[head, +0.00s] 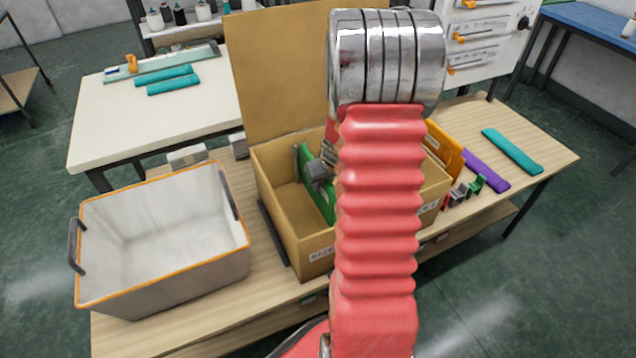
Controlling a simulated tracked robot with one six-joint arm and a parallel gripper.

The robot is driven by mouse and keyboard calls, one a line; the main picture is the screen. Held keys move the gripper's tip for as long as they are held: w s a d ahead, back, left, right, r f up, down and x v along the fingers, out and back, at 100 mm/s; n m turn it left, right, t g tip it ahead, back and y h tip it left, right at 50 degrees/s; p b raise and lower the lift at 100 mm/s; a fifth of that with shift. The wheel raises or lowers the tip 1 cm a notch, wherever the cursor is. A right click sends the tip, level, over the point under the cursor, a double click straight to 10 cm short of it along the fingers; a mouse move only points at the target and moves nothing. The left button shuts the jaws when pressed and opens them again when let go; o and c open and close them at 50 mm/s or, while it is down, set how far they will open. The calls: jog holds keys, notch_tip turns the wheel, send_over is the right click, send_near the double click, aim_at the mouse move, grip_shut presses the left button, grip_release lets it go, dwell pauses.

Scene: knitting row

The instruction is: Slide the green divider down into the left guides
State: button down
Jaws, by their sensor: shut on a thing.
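The green divider (311,192) stands on edge inside the left part of an open cardboard box (279,242). My gripper (320,172) is shut on it near its upper edge. My red, ribbed arm hides part of the gripper and the middle of the box. A dark upright strip (296,162) shows beside the divider's far end; I cannot tell if it is a left guide. Whether the divider's edges sit in the guides is too small to tell.
A white bin with an orange rim (164,184) stands left of the box. An orange panel (445,148) is at the box's right. Purple (486,170) and teal (512,151) pieces lie on the wooden table (548,157). The box's tall flap (272,85) rises behind.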

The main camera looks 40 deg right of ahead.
dwell(0.3)
jog(key=c, duration=1.6)
grip_release()
jog(key=shift+v, duration=6.8)
